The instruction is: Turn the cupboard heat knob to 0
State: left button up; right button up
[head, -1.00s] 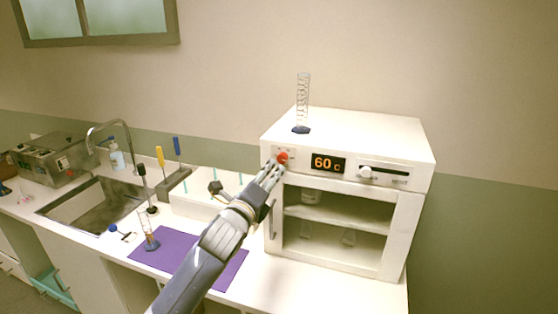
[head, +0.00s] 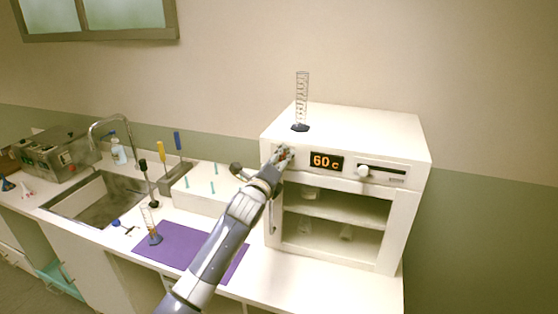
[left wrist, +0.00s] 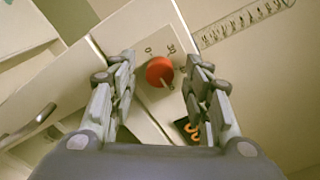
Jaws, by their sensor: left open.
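The white cupboard (head: 345,135) stands on the counter, and its display (head: 326,161) reads 60 c in orange. The red round heat knob (left wrist: 160,71) sits left of the display. Its white pointer line points toward the bottom of the left wrist view, away from the 0 mark (left wrist: 149,50) and the 30 mark (left wrist: 171,48). My left gripper (head: 281,155) is at the knob and mostly covers it in the head view. In the left wrist view its open fingers (left wrist: 160,78) stand either side of the knob, with gaps visible. My right gripper is not in view.
A glass cylinder (head: 301,104) stands on top of the cupboard. A white slider knob (head: 362,171) is right of the display. Glassware (head: 310,193) stands inside the cupboard. A purple mat (head: 180,243) lies on the counter, and a sink (head: 95,200) is at the left.

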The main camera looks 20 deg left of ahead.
pick_arm(q)
jog(key=shift+c, duration=0.5)
grip_shut()
